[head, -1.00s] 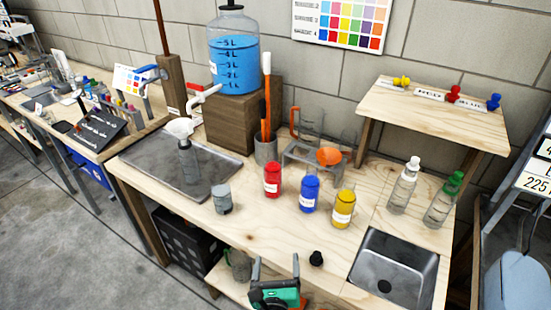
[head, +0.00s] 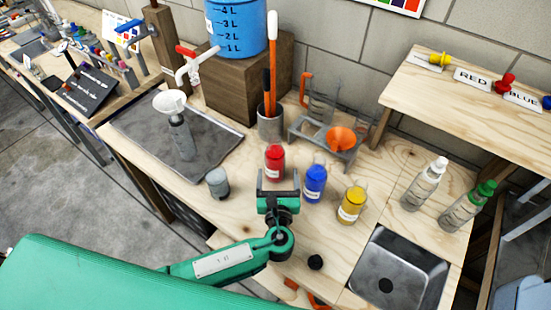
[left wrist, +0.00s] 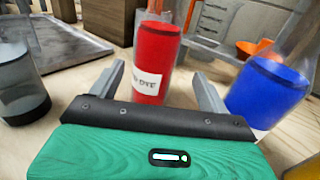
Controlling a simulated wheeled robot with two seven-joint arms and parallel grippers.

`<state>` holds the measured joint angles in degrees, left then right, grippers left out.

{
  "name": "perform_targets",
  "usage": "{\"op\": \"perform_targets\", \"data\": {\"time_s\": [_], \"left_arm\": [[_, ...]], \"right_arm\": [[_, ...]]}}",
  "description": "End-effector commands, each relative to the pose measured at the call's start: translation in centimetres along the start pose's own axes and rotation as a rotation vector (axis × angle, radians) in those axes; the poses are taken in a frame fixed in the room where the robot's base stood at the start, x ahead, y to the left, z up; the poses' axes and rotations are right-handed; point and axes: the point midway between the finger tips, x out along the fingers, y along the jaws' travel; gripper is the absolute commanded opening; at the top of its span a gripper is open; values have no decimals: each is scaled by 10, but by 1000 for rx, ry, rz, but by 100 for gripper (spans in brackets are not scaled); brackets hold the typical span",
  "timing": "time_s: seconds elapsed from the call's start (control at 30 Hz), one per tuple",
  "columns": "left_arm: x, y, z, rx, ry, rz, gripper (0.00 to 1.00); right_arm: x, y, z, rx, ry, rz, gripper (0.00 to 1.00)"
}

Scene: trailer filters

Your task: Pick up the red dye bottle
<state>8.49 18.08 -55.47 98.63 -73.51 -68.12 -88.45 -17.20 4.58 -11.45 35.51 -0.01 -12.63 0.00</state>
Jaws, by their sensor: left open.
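The red dye bottle (head: 275,163) stands upright on the wooden bench, with a white label on its front. It also shows in the left wrist view (left wrist: 156,58), standing between the two finger lines and a little beyond the palm. My left gripper (head: 277,178) is open, just in front of the bottle, with its fingers pointing at it; it also shows in the left wrist view (left wrist: 160,80). I cannot tell whether a finger touches the bottle. My right gripper is not in view.
The blue dye bottle (head: 314,184) stands close on the right, then the yellow one (head: 352,205). A small grey jar (head: 218,182) stands to the left. Behind are a grey cup (head: 270,124) with tall handles and a rack (head: 327,137). A black cap (head: 315,262) lies in front.

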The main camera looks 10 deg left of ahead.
Motion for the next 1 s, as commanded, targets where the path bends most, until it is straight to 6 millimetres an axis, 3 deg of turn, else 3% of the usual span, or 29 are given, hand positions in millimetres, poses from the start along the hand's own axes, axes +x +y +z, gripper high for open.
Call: {"op": "perform_targets", "data": {"time_s": [0.6, 0.9, 1.0], "left_arm": [[70, 8, 0, 0, 1, 0, 79], [74, 7, -2, -2, 3, -2, 79], [74, 7, -2, -2, 3, -1, 59]], "right_arm": [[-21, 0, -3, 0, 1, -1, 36], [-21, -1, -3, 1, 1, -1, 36], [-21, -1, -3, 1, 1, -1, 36]]}}
